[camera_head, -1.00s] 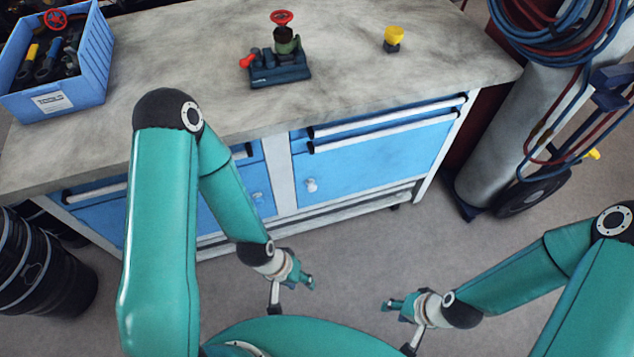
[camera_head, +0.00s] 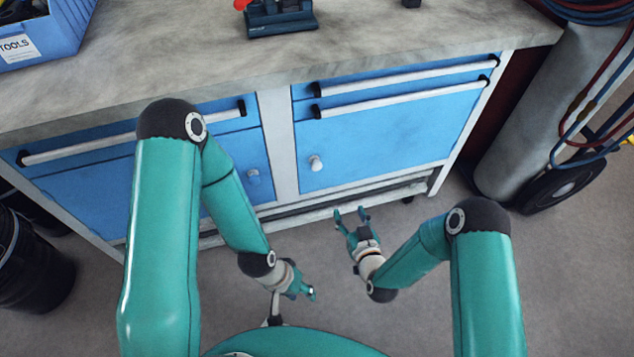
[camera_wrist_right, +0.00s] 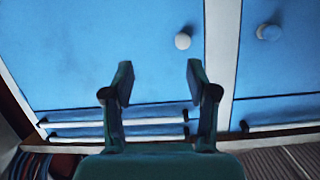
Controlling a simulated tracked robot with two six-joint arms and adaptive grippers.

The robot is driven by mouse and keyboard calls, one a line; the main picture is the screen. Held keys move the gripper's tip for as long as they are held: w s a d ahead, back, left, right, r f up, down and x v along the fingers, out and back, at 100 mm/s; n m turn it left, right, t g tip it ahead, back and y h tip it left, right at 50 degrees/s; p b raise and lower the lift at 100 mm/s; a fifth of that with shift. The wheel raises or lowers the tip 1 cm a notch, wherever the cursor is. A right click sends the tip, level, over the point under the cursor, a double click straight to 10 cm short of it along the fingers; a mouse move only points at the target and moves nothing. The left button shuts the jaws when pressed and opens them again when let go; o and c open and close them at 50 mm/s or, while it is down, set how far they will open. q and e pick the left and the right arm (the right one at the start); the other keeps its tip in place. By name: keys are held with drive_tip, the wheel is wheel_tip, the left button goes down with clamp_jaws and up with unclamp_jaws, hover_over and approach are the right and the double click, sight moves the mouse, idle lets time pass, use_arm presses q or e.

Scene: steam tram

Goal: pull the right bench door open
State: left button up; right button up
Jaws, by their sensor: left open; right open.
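The right bench door (camera_head: 390,142) is a blue panel below two drawers, and it looks shut. Its round white knob (camera_head: 316,163) sits near its left edge. In the right wrist view the picture is turned over, and the knob (camera_wrist_right: 183,41) shows beyond the fingertips, on the blue door (camera_wrist_right: 100,45). My right gripper (camera_head: 351,212) is open and empty, in front of the bench and below the knob; its two fingers (camera_wrist_right: 158,75) show apart in the wrist view. My left gripper (camera_head: 308,292) is open, low in front of the bench and away from the door.
The left bench door has its own knob (camera_head: 252,174), partly beside my left arm. Drawer handles (camera_head: 400,104) stick out above the right door. A gas cylinder (camera_head: 530,120) on a wheeled cart stands at the right. Black drums (camera_head: 30,265) stand at the left. Floor before the bench is clear.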

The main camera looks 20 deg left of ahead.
sight(317, 169)
drive_tip(key=w+a+b, duration=0.2)
drive_tip(key=w+a, duration=0.2)
drive_tip(key=w+a+n+t+y+b, duration=0.1)
drive_tip(key=w+a+b, duration=0.1)
drive_tip(key=w+a, duration=0.3)
drive_tip(key=w+a+t+y+b, duration=0.1)
drive_tip(key=w+a, duration=0.3)
drive_tip(key=shift+w+a+f+b, duration=0.15)
drive_tip(key=shift+a+f+b, duration=0.1)
drive_tip(key=shift+f+b, duration=0.15)
use_arm(q)
wheel_tip(317, 169, down, 8)
use_arm(e)
drive_tip(key=shift+w+a+r, duration=0.1)
drive_tip(key=shift+w+a, duration=0.15)
drive_tip(key=shift+w, duration=0.2)
use_arm(q)
drive_tip(key=shift+r, duration=0.1)
use_arm(e)
clamp_jaws()
drive_tip(key=shift+d, duration=0.15)
